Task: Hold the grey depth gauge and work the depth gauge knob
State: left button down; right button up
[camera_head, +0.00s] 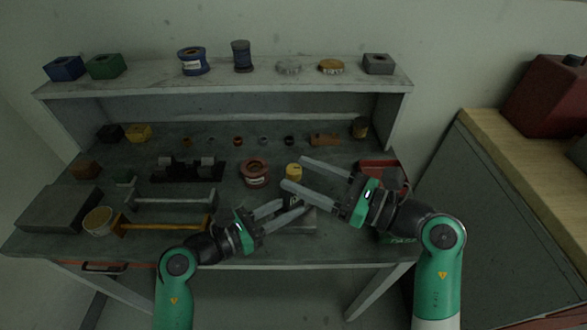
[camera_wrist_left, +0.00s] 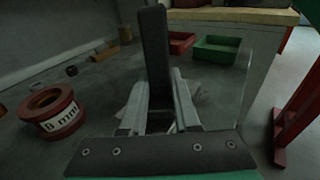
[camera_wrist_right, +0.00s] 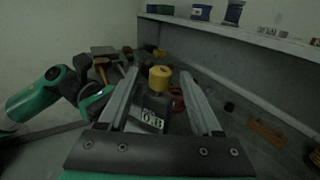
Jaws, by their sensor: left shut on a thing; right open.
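The grey depth gauge appears as a dark upright body (camera_wrist_right: 156,103) with a white label in the right wrist view. A yellow knob (camera_head: 294,171) sits on top of it and also shows in the right wrist view (camera_wrist_right: 160,77). My left gripper (camera_head: 294,203) is shut on the gauge, which rises as a dark bar (camera_wrist_left: 154,55) between its fingers in the left wrist view. My right gripper (camera_head: 294,173) is open, its fingers on either side of the knob with gaps. Contact with the knob cannot be seen. The gauge's lower part is mostly hidden by the left fingers.
A red ring with a label (camera_head: 254,172) lies left of the knob. A red tray (camera_head: 381,167) is behind my right gripper. A white-grey bar (camera_head: 170,197) and an orange bar (camera_head: 165,223) lie to the left. The raised shelf (camera_head: 225,84) runs along the back.

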jog(key=shift+x, duration=1.25)
grip_shut()
